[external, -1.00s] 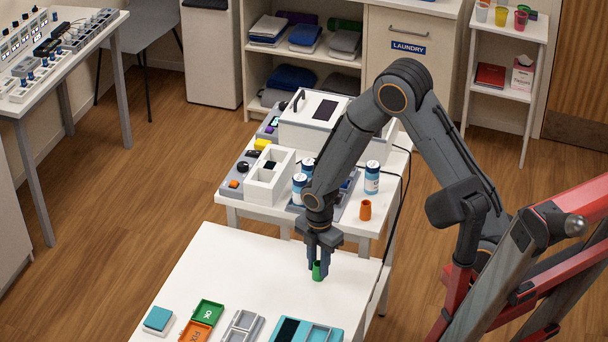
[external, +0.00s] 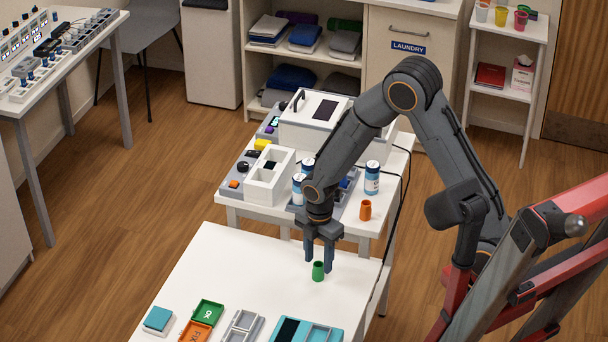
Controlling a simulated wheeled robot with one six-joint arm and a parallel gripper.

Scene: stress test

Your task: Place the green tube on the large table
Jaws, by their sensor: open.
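The green tube (external: 318,271) stands upright on the white top of the large table (external: 235,272), near its right back edge. My gripper (external: 320,266) points down just above and behind the tube. Its two fingers are apart and hold nothing. The whole tube shows, and the fingertips seem to be at about the height of its rim or a little above.
Trays in green (external: 208,313), orange (external: 195,331), grey (external: 243,327) and teal (external: 322,334) lie along the table's front. A teal box (external: 158,319) is at the left. A smaller table behind holds an orange tube (external: 365,210) and several bottles (external: 372,178). The large table's middle is clear.

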